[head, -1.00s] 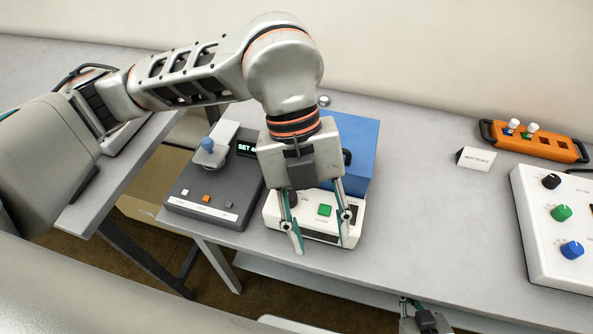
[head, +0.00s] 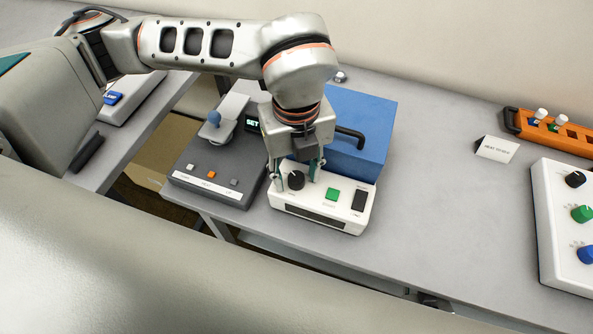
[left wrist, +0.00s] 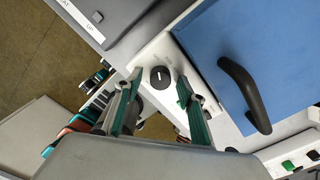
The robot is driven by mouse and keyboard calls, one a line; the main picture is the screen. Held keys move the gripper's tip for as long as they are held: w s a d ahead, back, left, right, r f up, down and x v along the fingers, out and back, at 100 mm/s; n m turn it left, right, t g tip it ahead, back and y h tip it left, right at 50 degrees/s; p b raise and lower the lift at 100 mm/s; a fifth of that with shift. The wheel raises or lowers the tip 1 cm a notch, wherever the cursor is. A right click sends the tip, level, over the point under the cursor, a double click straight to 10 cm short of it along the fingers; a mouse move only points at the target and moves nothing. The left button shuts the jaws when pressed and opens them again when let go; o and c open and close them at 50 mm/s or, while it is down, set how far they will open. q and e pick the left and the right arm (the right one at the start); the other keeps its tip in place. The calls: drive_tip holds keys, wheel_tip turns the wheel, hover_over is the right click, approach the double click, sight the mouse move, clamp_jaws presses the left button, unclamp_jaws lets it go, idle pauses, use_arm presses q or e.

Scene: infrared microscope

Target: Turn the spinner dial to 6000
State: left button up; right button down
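The spinner is a white box (head: 345,219) with a blue block (head: 365,125) behind it. Its black dial (head: 296,180) has a white pointer line and sits at the left of the panel; it also shows in the left wrist view (left wrist: 160,77). A green button (head: 332,194) and a black switch (head: 358,201) lie to its right. The front display strip (head: 315,217) looks dark, with no readable number. My left gripper (head: 295,182) is open, with its fingers on either side of the dial; contact is not clear. My right gripper is at most a small dark part at the table's front edge, unclear.
A grey device (head: 215,165) with a blue-knobbed lever stands close left of the spinner. The blue block's black handle (head: 350,137) is near my left gripper. A sign (head: 496,149), an orange rack (head: 545,130) and a white knob panel (head: 570,225) are right; the table between is clear.

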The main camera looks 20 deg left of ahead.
use_arm(q)
drive_tip(key=shift+f, duration=0.2)
drive_tip(key=c, duration=1.1)
drive_tip(key=shift+c, duration=0.2)
